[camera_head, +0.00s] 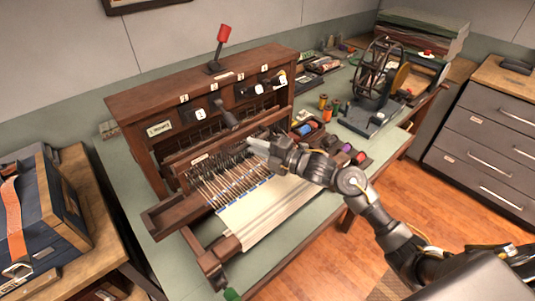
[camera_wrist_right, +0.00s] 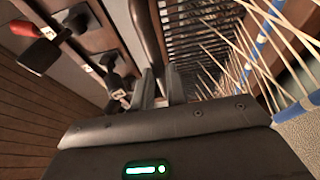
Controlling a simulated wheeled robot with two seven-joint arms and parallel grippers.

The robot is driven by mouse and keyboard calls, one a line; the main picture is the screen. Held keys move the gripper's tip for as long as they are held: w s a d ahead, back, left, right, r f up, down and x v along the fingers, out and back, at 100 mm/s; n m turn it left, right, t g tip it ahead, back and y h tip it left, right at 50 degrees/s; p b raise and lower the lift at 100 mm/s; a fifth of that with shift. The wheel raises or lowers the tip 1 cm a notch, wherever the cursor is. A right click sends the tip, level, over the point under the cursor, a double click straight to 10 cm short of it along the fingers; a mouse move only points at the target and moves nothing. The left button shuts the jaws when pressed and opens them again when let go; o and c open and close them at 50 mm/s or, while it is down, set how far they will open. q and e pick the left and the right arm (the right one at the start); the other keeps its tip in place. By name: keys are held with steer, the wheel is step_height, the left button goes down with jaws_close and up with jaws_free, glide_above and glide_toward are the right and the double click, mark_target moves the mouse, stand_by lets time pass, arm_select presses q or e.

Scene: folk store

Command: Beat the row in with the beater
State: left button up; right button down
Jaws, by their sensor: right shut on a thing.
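A brown wooden loom (camera_head: 130,110) stands on the green table. Its beater, a dark wooden rail (camera_head: 190,158), lies across the warp in front of the upright frame, and the rail also shows in the right wrist view (camera_wrist_right: 145,30). My right gripper (camera_head: 250,142) reaches in from the right and is shut on the beater's rail; its fingers (camera_wrist_right: 161,88) hide the gripped part. Pale warp threads (camera_head: 208,188) run from the beater towards the cream cloth (camera_head: 265,217), with a blue row at the cloth's edge. My left gripper is not in view.
A red-knobbed lever (camera_head: 222,38) rises from the loom's top, and dark levers (camera_head: 226,115) stick out of its front. Coloured spools (camera_head: 346,147) lie to the right. A wheel device (camera_head: 375,75) stands further back. A blue case (camera_head: 50,215) is at left.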

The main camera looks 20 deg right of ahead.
steer(key=s+d+p, duration=0.1)
steer(key=s+d, duration=0.2)
steer(key=s, duration=0.6)
steer(key=shift+s+d+p, duration=0.3)
steer(key=shift+s+d, duration=0.05)
steer(key=shift+d, duration=0.05)
steer(key=shift+w, duration=0.1)
steer(key=w+a+b, duration=0.2)
steer(key=w+a, duration=0.1)
steer(key=w, duration=0.6)
steer(key=shift+a+b, duration=0.4)
steer(key=c, duration=1)
jaws_free()
steer(key=shift+w, duration=0.1)
